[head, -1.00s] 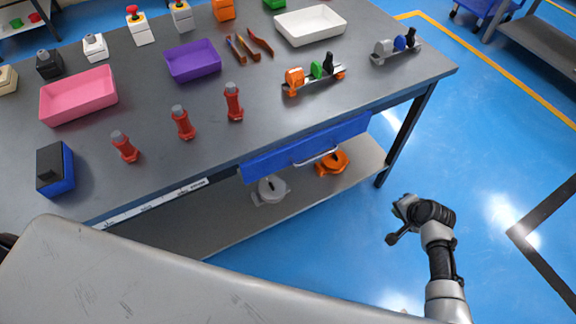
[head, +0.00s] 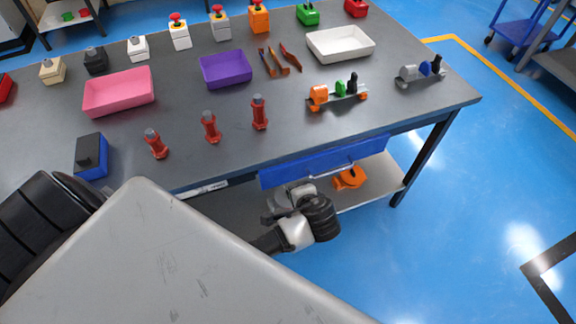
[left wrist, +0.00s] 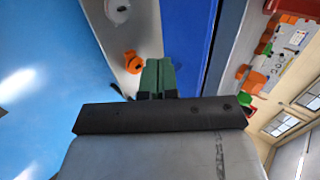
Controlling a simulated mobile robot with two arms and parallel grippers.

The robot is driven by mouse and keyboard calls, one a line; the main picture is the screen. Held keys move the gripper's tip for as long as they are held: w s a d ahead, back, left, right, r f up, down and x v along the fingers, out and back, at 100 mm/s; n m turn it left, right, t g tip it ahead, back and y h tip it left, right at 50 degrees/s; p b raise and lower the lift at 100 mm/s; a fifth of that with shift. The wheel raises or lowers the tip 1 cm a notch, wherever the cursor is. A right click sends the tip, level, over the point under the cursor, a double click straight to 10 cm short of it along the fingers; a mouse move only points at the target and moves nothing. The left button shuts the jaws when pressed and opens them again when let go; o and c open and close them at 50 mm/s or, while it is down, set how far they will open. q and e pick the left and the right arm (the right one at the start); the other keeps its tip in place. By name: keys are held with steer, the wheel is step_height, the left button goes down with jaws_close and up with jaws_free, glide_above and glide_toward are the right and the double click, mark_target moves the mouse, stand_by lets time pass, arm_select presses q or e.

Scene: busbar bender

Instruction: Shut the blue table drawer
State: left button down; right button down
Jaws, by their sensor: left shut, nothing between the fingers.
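The blue drawer (head: 320,163) sits under the front edge of the grey table, with a pale bar handle (head: 338,173) on its front. How far it stands out is hard to tell. Its blue face also fills the upper middle of the left wrist view (left wrist: 187,40). My left gripper (head: 270,214) is low in front of the drawer's left part, below the table top, pointing left. Its green fingers (left wrist: 157,78) are together and empty, and overlap the drawer's face in the wrist view. Contact cannot be told. My right gripper is not in view.
Red handles (head: 259,112), a purple tray (head: 226,69) and a pink tray (head: 119,92) are on the table.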

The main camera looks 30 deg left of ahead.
mark_target(283, 178)
arm_select(q)
steer(key=w+a+f, duration=0.2)
steer(key=a, duration=0.1)
steer(key=w+a+f, duration=0.1)
steer(key=w+a, duration=0.1)
steer(key=shift+a+f+p, duration=0.15)
steer(key=shift+f+p, duration=0.1)
steer(key=shift+p, duration=0.15)
steer(key=shift+w+a+f, duration=0.1)
steer(key=shift+w+a, duration=0.3)
steer(key=shift+a, duration=0.1)
